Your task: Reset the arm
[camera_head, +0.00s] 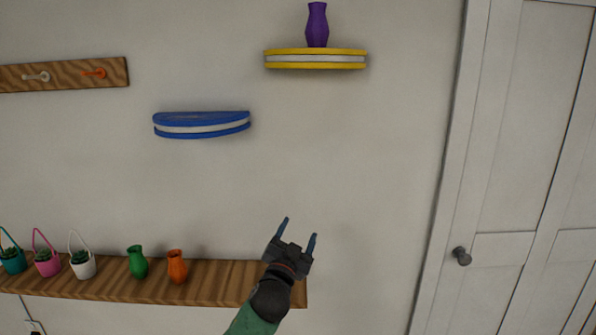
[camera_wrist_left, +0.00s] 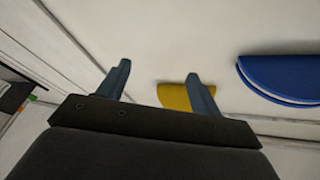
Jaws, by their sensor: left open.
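My left gripper (camera_head: 299,235) is open and empty in the head view, its two blue-grey fingers pointing up in front of the wall, above the right end of the wooden shelf. In the left wrist view its fingers (camera_wrist_left: 159,82) stand apart with nothing between them but wall and part of a yellow shelf behind. My right gripper does not show in either view.
A blue shelf (camera_head: 200,126) and a yellow shelf (camera_head: 316,59) bearing a purple vase (camera_head: 317,25) are above. The wooden shelf (camera_head: 220,285) holds a green vase (camera_head: 138,263), an orange vase (camera_head: 177,267) and potted plants. A door (camera_head: 500,150) is right. Wall between is clear.

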